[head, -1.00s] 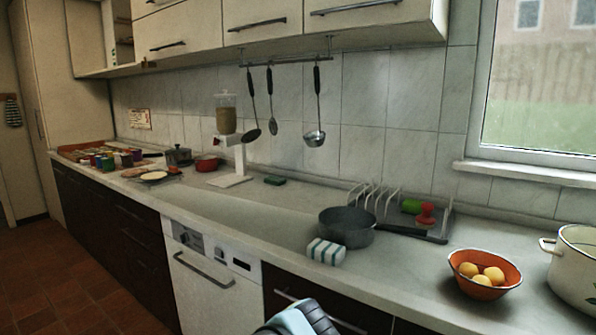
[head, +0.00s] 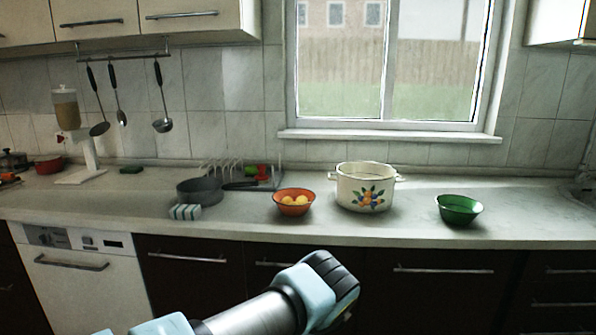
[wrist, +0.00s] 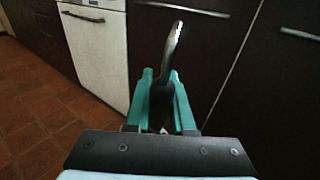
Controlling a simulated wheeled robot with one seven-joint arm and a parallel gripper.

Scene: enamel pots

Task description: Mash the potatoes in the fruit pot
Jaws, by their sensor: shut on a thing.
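The fruit pot (head: 365,190), white enamel with a painted fruit motif and two handles, stands upright on the counter below the window. Its inside is hidden from this angle. My gripper is in front of the lower cabinets, apart from the pot.
A green bowl (head: 459,209) stands right of the pot. A grey pan (head: 199,191), a striped sponge (head: 185,212) and a dish rack (head: 240,172) stand to the left. Ladles (head: 162,124) hang on the wall. The counter is clear between pot and green bowl.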

